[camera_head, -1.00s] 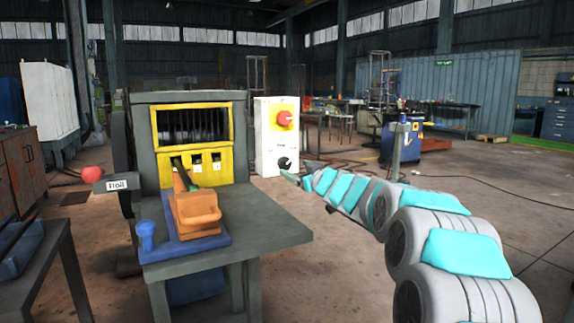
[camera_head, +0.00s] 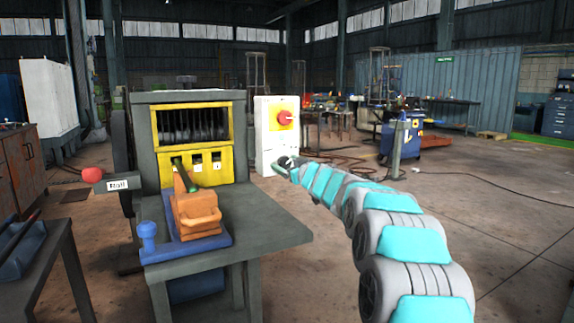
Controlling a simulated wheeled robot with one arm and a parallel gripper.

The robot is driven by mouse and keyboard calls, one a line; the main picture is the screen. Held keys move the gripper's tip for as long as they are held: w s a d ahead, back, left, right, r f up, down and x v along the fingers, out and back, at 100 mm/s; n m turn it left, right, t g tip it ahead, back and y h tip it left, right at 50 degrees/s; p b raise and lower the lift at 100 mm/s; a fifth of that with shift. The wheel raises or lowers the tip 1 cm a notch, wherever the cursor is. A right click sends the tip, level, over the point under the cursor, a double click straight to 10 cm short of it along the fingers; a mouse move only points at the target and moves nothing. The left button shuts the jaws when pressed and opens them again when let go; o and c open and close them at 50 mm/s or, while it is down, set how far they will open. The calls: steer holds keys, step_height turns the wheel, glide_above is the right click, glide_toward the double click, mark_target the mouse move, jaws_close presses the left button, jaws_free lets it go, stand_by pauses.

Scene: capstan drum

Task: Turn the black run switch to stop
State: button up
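The white control box (camera_head: 263,140) stands behind the right end of the machine table. It has a red knob on a yellow plate (camera_head: 285,118) near its top. The black run switch (camera_head: 281,162) is low on the box's front face, partly covered by my gripper. My gripper (camera_head: 284,164) is at the end of my grey and teal arm, reaching in from the lower right. It overlaps the switch in the picture. It is too small to tell whether the fingers touch the switch or are open or shut.
The grey machine (camera_head: 145,98) with a yellow guard frame (camera_head: 228,140) stands left of the box. Its table (camera_head: 265,222) carries a blue-based orange vise (camera_head: 196,212). A red ball knob (camera_head: 92,174) sticks out at left. The floor at right is open, with a grey post and cables.

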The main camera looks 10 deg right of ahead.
jaws_close()
stand_by(0.4)
steer(key=shift+n, duration=0.4)
steer(key=n, duration=0.3)
steer(key=shift+d+f+n, duration=0.1)
steer(key=shift+n, duration=0.3)
steer(key=n, duration=0.5)
steer(key=shift+b, duration=0.35)
steer(key=shift+o, duration=0.5)
jaws_free()
